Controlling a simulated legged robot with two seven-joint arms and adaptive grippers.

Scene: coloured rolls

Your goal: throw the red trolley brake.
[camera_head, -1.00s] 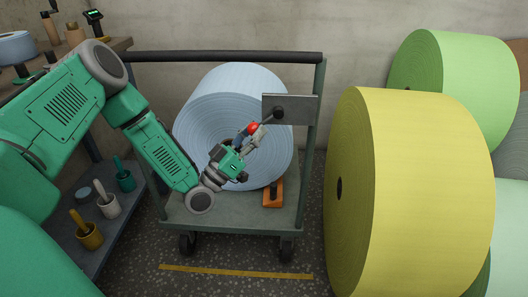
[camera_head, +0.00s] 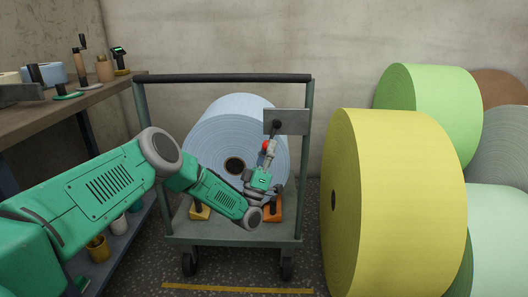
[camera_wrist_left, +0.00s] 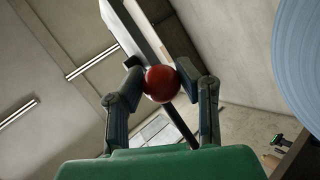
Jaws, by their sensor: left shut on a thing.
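The red ball knob of the brake lever (camera_head: 266,146) shows at the trolley, below a grey plate (camera_head: 286,122) on the trolley's right post. My left gripper (camera_head: 265,153) is shut on the knob. In the left wrist view the red knob (camera_wrist_left: 161,83) sits between the two fingers of the left gripper (camera_wrist_left: 163,84). The lever's shaft runs up from the knob to a dark pivot on the plate. The trolley (camera_head: 195,229) carries a pale blue roll (camera_head: 225,115) behind my arm. My right gripper is not in view.
A large yellow roll (camera_head: 405,200) stands right of the trolley, with green rolls (camera_head: 435,105) behind it. A workbench (camera_head: 40,115) with tools lies at the left. Orange and yellow wedges (camera_head: 273,209) hold the blue roll. A yellow floor line (camera_head: 238,289) runs in front.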

